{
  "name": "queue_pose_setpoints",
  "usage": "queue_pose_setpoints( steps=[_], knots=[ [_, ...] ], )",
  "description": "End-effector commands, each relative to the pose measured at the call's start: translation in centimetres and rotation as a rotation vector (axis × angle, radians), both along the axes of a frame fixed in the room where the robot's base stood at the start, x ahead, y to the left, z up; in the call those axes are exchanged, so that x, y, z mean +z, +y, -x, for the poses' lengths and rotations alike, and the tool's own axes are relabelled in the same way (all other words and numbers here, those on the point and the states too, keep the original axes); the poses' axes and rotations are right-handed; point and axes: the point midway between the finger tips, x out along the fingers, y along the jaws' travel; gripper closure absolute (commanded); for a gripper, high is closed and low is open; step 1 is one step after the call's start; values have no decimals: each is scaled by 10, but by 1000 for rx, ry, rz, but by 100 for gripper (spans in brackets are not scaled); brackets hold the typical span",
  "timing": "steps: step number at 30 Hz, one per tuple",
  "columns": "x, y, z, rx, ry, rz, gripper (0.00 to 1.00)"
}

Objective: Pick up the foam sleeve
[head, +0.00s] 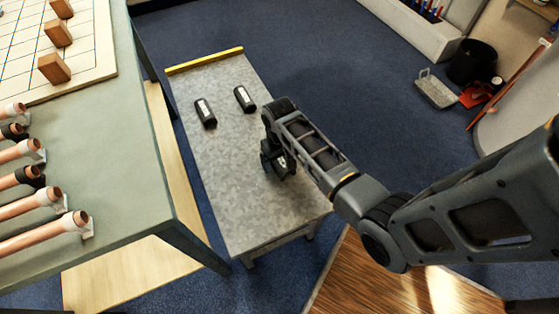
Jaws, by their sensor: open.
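Two short black cylinders with pale labels, which look like foam sleeves, lie on a grey mottled bench (228,205). The left foam sleeve (205,113) is a little nearer to me, and the right foam sleeve (244,99) lies beside it with a gap between them. My gripper (272,166) is over the right side of the bench, nearer to me than both sleeves and apart from them. It is open, and I see nothing between its fingers. My own wrist and arm hide part of the bench's right edge.
A yellow strip (205,61) runs along the bench's far edge. A green-grey table (130,165) at left carries several copper pipes (45,232), some with black sleeves, and a gridded board (95,55) with wooden blocks. The bench's near half is clear.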

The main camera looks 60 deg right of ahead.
Motion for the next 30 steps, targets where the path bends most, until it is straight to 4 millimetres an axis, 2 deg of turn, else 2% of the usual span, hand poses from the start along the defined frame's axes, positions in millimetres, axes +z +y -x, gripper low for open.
queue_pose_setpoints(
  steps=[3,22,30],
  knots=[
    [0,0,0,0,0,0,13],
    [0,0,0,0,1,0,72],
    [2,0,0,0,0,0,73]
  ],
)
